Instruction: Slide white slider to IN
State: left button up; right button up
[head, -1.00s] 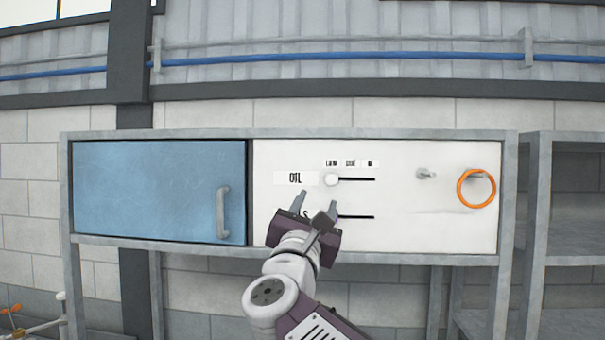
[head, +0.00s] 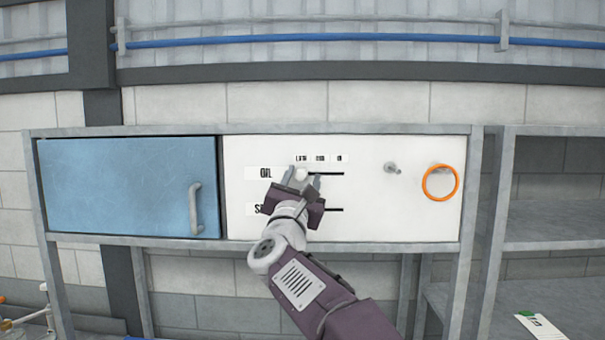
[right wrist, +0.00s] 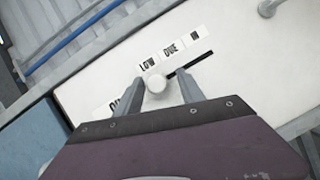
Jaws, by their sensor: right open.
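The white slider (head: 301,174) is a round knob at the left end of the upper black slot (head: 328,173), under the first label, beside the OIL plate (head: 265,173). In the right wrist view the knob (right wrist: 156,84) sits below the LOW label (right wrist: 148,63), and the slot runs past DUE to the IN label (right wrist: 195,38). My right gripper (head: 305,180) is open, its fingers on either side of the knob; I cannot tell whether they touch it. A lower slot (head: 335,210) is partly hidden by my right gripper. My left gripper is not in view.
A blue door (head: 128,187) with a grey handle (head: 195,208) is left of the white panel (head: 385,220). Right of the slots are a peg (head: 392,168) and an orange ring (head: 441,198) hanging on another peg. An open shelf (head: 550,245) stands at the right.

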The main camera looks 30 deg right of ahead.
jog(key=shift+w+a, duration=0.1)
jog(key=shift+a, duration=0.2)
jog(key=c, duration=0.6)
grip_shut()
dwell(0.4)
